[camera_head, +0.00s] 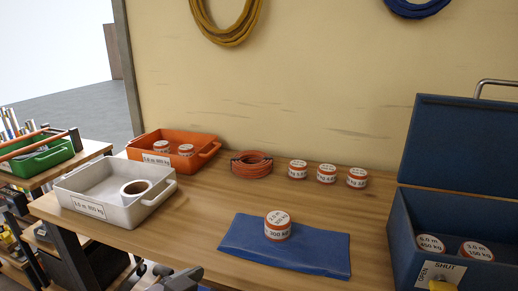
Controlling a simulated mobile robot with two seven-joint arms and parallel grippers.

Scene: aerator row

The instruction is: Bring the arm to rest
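A grey and black part shows at the bottom edge in front of the table, seemingly my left gripper (182,277). It is cut off by the frame, so its fingers cannot be read. It is apart from the things on the table. My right gripper is not in view. A white and orange can (278,226) marked 300 kg stands upright on a blue cloth (320,256). No gripper touches it.
A white tray (70,190) holds a white roll (136,188). Behind it, an orange tray (205,160) holds two cans. An orange cord coil (251,165) and three cans (327,174) line the back. An open blue box (400,240) with two cans stands right.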

